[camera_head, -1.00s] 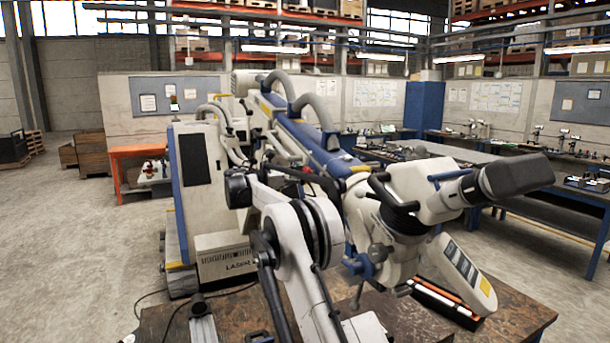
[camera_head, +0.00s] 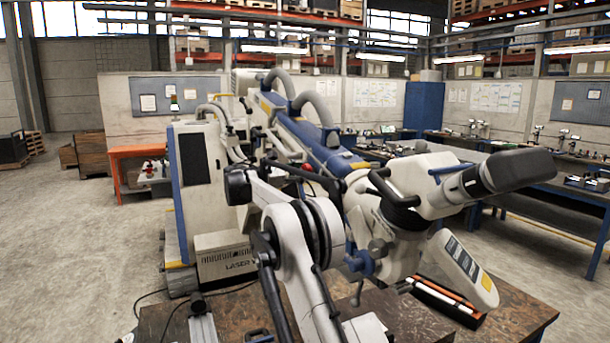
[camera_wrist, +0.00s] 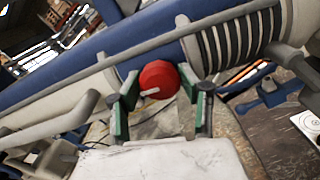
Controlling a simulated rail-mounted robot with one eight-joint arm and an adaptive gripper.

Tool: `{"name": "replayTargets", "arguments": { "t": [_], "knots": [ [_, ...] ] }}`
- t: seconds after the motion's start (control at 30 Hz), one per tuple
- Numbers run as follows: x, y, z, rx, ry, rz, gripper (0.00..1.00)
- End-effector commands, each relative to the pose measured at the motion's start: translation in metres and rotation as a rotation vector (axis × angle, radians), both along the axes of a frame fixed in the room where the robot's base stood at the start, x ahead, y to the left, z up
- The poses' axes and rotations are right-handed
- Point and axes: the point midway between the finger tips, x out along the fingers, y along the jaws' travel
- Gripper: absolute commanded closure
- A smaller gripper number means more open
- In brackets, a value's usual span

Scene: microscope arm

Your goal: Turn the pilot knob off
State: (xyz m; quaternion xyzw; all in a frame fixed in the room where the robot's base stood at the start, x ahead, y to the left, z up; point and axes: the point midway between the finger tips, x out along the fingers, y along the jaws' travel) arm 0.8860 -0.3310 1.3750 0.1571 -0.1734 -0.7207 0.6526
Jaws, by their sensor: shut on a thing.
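The pilot knob (camera_wrist: 160,74) is a round red knob with a short white mark pointing left in the wrist view. It sits on the blue and grey microscope arm (camera_wrist: 95,62). My gripper (camera_wrist: 158,82) has its green-padded fingers on either side of the knob and is shut on it. In the head view the microscope arm (camera_head: 275,110) slopes down to the right toward the microscope head (camera_head: 405,215). My own arm hides part of this area there, and I cannot make out my gripper's fingers clearly.
A grey ribbed sleeve (camera_wrist: 236,40) lies just right of the knob. A brown-topped table (camera_head: 235,315) stands below. An orange bench (camera_head: 137,151) is at the left, and workbenches (camera_head: 540,190) are at the right. The floor at the left is open.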

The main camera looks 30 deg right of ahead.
Motion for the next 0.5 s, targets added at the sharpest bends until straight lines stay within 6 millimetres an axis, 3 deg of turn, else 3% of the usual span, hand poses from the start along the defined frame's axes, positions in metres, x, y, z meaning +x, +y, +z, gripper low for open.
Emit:
{"name": "replayTargets", "arguments": {
  "t": [0.5],
  "knots": [
    [0.0002,0.0001,-0.0007,-0.048,-0.488,0.0,0.89]
  ]
}}
